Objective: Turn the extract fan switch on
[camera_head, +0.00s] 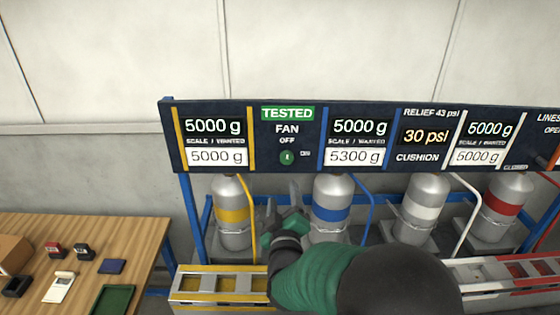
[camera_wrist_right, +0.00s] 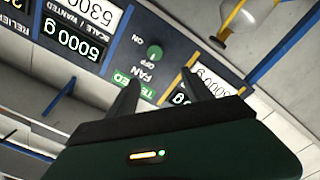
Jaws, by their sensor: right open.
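The fan switch (camera_head: 287,157) is a small round green knob on the dark panel (camera_head: 307,110). FAN and OFF are printed above it, and a small label, ON, is at its right. The switch also shows in the right wrist view (camera_wrist_right: 154,53), where the picture is upside down. My right gripper (camera_head: 282,205) is open and empty, below the switch in the head view and apart from it. In the wrist view its two fingers (camera_wrist_right: 160,80) point toward the panel near the FAN lettering. My left gripper is not in view.
Several grey cylinders with coloured bands, such as the yellow one (camera_head: 232,214), stand under the panel with hoses beside them. A yellow-edged rack (camera_head: 222,271) is in front. A wooden table (camera_head: 140,240) with small items is at left.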

